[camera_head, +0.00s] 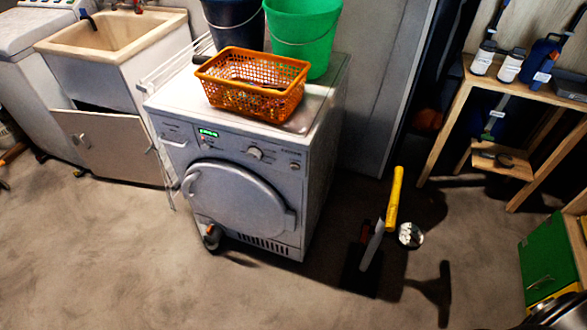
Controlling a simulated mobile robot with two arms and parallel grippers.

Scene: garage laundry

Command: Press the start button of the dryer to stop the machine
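The dryer (240,190) is a white front-loading machine standing in the middle of the view, its round door (235,200) shut. A small display (208,133) on its front panel is lit green. A round knob (255,153) sits right of the display. A small round button (295,166) is near the panel's right end; I cannot read its label, so I cannot tell if it is the start button. Neither of my grippers is in view.
An orange basket (250,85), a green bucket (303,30) and a dark bucket (233,22) stand on the dryer. A yellow-handled tool (393,205) and a small bottle-like object (212,237) are near its base. The floor (120,260) in front is mostly clear.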

